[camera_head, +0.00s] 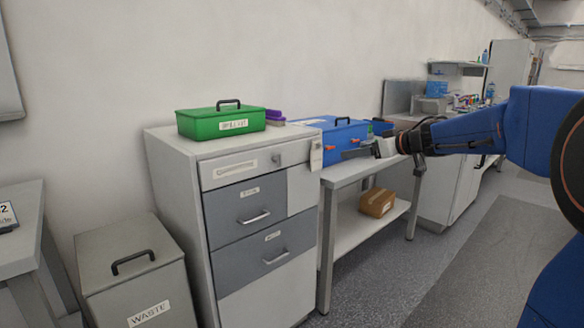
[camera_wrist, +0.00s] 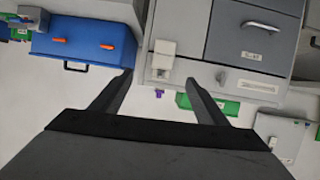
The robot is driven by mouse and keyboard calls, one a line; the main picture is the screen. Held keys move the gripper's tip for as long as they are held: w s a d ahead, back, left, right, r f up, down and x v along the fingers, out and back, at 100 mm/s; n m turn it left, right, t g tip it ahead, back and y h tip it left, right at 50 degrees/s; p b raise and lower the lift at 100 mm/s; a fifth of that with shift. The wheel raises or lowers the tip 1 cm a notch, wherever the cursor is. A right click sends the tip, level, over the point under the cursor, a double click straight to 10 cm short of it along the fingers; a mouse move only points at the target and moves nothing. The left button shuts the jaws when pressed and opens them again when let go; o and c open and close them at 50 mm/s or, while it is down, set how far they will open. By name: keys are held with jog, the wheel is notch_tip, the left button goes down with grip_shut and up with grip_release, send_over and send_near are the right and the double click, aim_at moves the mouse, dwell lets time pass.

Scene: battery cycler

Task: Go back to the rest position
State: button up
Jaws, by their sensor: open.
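My gripper (camera_head: 366,151) reaches in from the right in the head view, held out level in front of the blue box and the bench. In the wrist view my gripper (camera_wrist: 162,80) has its two dark fingers spread wide apart with nothing between them. The wrist picture looks upside down, with the cabinet at the top and the wall below. The fingers appear clear of the cabinet and the blue box.
A grey drawer cabinet (camera_head: 222,284) carries a green box (camera_head: 195,124) and a purple item (camera_head: 275,115). A blue box (camera_head: 345,131) stands on a bench with a cardboard box (camera_head: 377,203) on its lower shelf. A waste bin (camera_head: 137,283) is at left. Floor (camera_head: 465,260) at right is clear.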

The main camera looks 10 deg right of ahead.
jog(key=s+d+r+m+t+h, duration=0.4)
jog(key=s+r+h, duration=0.1)
jog(key=s+h, duration=0.1)
jog(key=s+d+f+m+g+h, duration=0.1)
jog(key=s+d+f+m+h, duration=0.25)
jog(key=s, duration=0.55)
jog(key=s+a+f+g, duration=0.3)
jog(key=s+f, duration=0.5)
jog(key=s, duration=0.2)
jog(key=s+a+f+g+y, duration=0.1)
jog(key=s+a+f+g, duration=0.2)
jog(key=s+f, duration=0.5)
jog(key=s+a+f+g+y, duration=0.1)
jog(key=s+f+g, duration=0.3)
jog(key=s+f, duration=0.4)
jog(key=s+a, duration=0.1)
jog(key=s, duration=0.3)
jog(key=shift+s+a+f, duration=0.3)
jog(key=shift+a+f, duration=0.1)
jog(key=shift+n, duration=0.25)
